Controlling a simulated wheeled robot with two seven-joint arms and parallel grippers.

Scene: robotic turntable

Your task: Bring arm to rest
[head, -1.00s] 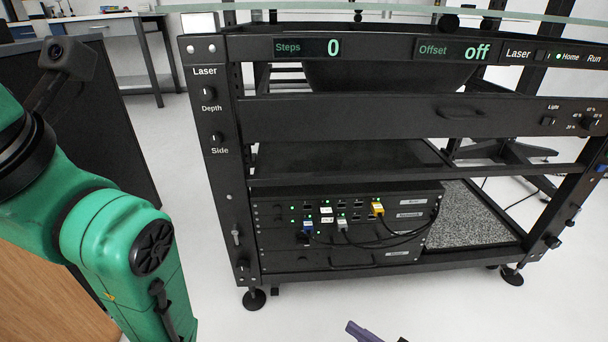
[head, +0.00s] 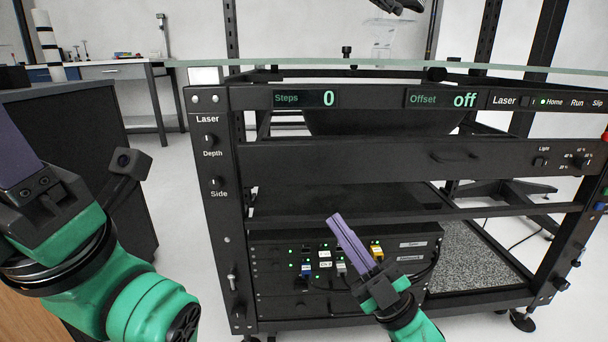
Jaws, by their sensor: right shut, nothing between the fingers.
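My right gripper (head: 335,219) rises from the bottom of the head view in front of the turntable rack (head: 340,158). Its purple fingers are shut with nothing between them and point up and to the left. It overlaps the box with cables in the picture; whether it touches anything I cannot tell. My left gripper (head: 14,150) shows at the left edge, with a purple finger pointing up. Its fingertips are cut off by the frame, so its opening is hidden. My green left arm is bent at the lower left.
The rack's panel reads Steps 0 and Offset off. A glass top (head: 400,66) spans the rack. A box with plugged cables (head: 280,283) sits on its lower shelf. A dark cabinet (head: 75,130) stands at left, with a white bench (head: 115,70) behind. White floor shows between.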

